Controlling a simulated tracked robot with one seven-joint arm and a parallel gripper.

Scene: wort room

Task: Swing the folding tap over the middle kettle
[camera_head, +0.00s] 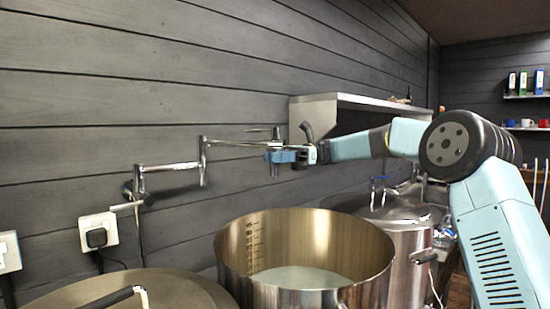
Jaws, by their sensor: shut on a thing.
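The folding tap (175,166) is a chrome two-section pipe on the dark plank wall at left. Its first section runs right from the wall mount to an upright joint, and its second runs on to a downturned spout. My gripper (277,156) is shut on the tap's outer end, near the spout. The middle kettle (375,266) is a large open steel pot with marks inside and pale liquid low in it. In the picture the spout hangs above its far rim; I cannot tell whether it is over the opening. My gripper partly hides the tap's end.
A lidded kettle (185,286) stands at front left and another lidded kettle (410,218) at right behind the middle one. A steel wall shelf (360,102) juts out close beyond my gripper. A black plug (97,236) sits in a wall socket at left.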

